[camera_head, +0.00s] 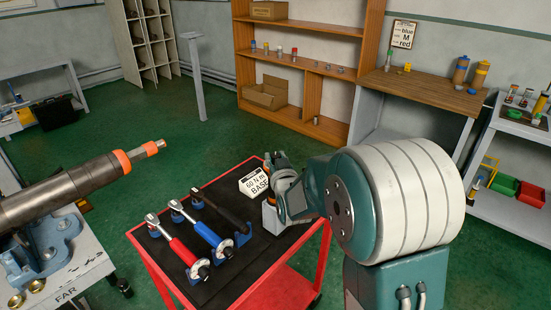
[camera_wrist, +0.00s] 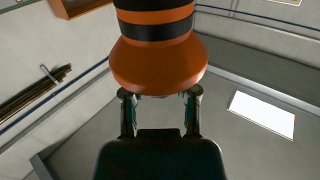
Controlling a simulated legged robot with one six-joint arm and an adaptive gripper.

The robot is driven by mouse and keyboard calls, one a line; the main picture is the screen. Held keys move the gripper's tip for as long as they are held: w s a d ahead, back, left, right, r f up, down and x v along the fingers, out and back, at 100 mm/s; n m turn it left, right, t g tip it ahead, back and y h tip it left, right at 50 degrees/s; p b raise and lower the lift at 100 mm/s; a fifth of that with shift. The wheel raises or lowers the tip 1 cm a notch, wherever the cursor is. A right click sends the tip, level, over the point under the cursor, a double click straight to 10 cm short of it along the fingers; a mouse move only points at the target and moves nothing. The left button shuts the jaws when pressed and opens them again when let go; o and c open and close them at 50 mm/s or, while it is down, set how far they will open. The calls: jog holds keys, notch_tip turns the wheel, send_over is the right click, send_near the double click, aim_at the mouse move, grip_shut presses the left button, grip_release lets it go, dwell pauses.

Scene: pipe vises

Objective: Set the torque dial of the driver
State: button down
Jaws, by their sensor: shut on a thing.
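In the wrist view, a round orange part with black bands (camera_wrist: 158,62) flares toward me. My gripper (camera_wrist: 160,97) is closed on it, one finger at each side; the contact is partly hidden. I cannot tell whether it is the driver's dial. A red-handled tool (camera_head: 178,245), a blue-handled one (camera_head: 205,232) and a dark one (camera_head: 222,212) lie in blue holders on the cart.
The red cart (camera_head: 318,262) has a dark top. At left, a pipe with orange bands (camera_head: 75,190) sticks out above a table marked "FAR" (camera_head: 88,283). A wooden shelf (camera_head: 245,65) and a workbench (camera_head: 425,92) stand behind. Green floor between them is clear.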

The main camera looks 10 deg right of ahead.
jog(key=m+h, duration=0.2)
jog(key=h, duration=0.2)
jog(key=shift+a+f+m+g, duration=0.1)
jog(key=shift+a+m+g, duration=0.2)
jog(key=shift+m, duration=0.1)
jog(key=m+g+h, duration=0.1)
jog(key=m+h, duration=0.1)
jog(key=h, duration=0.1)
jog(key=m+g+h, duration=0.2)
jog(key=h, duration=0.1)
jog(key=shift+d+m+h, duration=0.15)
jog(key=shift+m+h, duration=0.15)
jog(key=shift+h, duration=0.1)
jog(key=m+g+h, duration=0.5)
jog(key=g, duration=0.1)
jog(key=shift+m+g+h, duration=0.6)
jog(key=shift+m+g, duration=0.2)
jog(key=shift+g, duration=0.5)
jog(key=shift+d+m+g, duration=0.1)
jog(key=shift+m+g, duration=0.2)
jog(key=shift+c, duration=1.8)
grip_release()
